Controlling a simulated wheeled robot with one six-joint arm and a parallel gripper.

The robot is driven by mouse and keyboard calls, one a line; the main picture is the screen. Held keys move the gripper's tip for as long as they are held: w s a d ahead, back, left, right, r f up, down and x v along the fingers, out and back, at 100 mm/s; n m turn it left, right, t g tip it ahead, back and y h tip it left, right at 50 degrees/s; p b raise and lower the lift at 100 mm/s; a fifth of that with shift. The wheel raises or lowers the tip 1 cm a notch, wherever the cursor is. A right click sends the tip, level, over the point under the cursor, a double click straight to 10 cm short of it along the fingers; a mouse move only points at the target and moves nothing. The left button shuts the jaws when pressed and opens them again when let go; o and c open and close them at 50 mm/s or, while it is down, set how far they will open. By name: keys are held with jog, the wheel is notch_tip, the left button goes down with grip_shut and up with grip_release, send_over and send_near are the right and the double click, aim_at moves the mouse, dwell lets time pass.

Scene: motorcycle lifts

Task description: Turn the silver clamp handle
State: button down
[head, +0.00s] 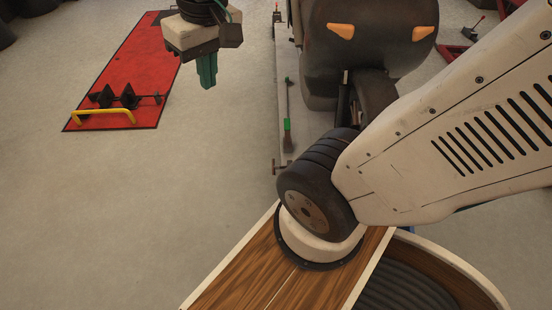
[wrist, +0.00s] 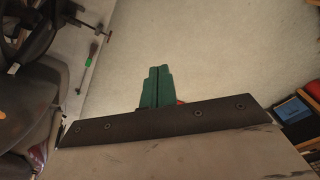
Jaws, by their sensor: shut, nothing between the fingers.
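My gripper (head: 208,84) hangs over bare floor at the top of the head view, between the red lift and the pale lift. Its green fingers are pressed together and hold nothing; they also show in the wrist view (wrist: 156,84). I cannot clearly make out a silver clamp handle in either view. A small thin crossbar (head: 280,167) sits at the near end of the pale lift (head: 281,85), to the right of and nearer than my gripper. I cannot tell whether it is the clamp handle. My gripper touches nothing.
A red lift (head: 128,66) with a yellow bar (head: 103,113) lies at left. A motorcycle (head: 365,40) stands on the pale lift, beside a green-handled tool (head: 288,128). In the wrist view, a blue box (wrist: 292,110) sits at right. Open floor (head: 190,190) lies between.

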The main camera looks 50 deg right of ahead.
jog(key=w+d+f+m, duration=0.1)
jog(key=w+d+f, duration=0.3)
jog(key=w+f, duration=0.3)
jog(key=w+d+f+m+t, duration=0.1)
jog(key=w+d+f, duration=0.3)
jog(key=w, duration=0.5)
jog(key=w+d+f+m, duration=0.2)
jog(key=w+d+f, duration=0.2)
jog(key=w+f, duration=0.3)
jog(key=w+d+f+m, duration=0.1)
jog(key=w+d+f, duration=0.2)
jog(key=d+f, duration=0.4)
jog(key=w+d+f+m, duration=0.15)
jog(key=d+f, duration=0.25)
jog(key=f, duration=0.6)
jog(key=m+g+h, duration=0.1)
jog(key=m+h, duration=0.2)
jog(key=h, duration=0.1)
send_near(273, 161)
jog(key=x, duration=0.5)
jog(key=shift+w+d, duration=0.1)
jog(key=shift+w, duration=0.05)
jog(key=shift+d+f, duration=0.1)
jog(key=shift+f, duration=0.6)
